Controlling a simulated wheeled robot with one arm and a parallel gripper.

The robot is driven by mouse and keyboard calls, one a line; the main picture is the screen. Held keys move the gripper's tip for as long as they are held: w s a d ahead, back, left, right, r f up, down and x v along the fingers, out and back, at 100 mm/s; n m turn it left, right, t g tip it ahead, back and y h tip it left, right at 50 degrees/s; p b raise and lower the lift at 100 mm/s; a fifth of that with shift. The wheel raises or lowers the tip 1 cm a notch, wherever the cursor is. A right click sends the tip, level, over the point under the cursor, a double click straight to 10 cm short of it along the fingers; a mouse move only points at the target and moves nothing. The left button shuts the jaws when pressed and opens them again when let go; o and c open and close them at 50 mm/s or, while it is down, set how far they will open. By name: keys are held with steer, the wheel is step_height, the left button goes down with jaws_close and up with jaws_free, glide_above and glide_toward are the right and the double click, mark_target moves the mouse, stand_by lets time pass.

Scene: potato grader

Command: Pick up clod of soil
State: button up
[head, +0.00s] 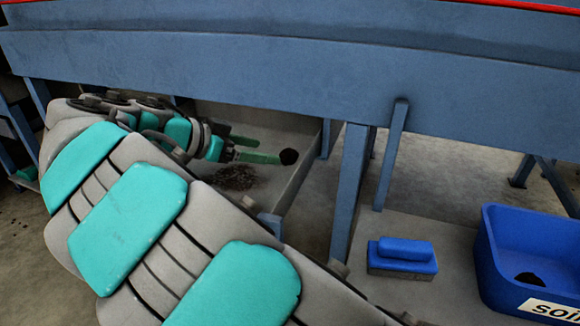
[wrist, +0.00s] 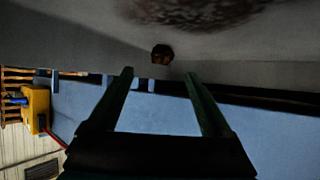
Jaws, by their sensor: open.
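A dark brown clod of soil (head: 289,157) sits at the tip of my gripper (head: 258,150) in the head view, on or above a grey tray under the blue machine. In the wrist view the clod (wrist: 162,54) is small and dark, just beyond and between the two green fingertips (wrist: 161,74). The fingers are apart with nothing between them. I cannot tell whether a fingertip touches the clod.
Loose dark soil (head: 236,178) lies on the tray. A blue beam (head: 300,60) runs above my arm, with a leg (head: 349,190) to the right. A blue brush-like block (head: 402,258) and a blue bin (head: 495,270) labelled "soil", holding a dark lump (head: 529,279), stand right.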

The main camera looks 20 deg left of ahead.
mark_target(283, 155)
steer(key=shift+a+x, duration=0.2)
steer(key=shift+x, duration=3.75)
steer(key=shift+w+f, duration=0.1)
jaws_close()
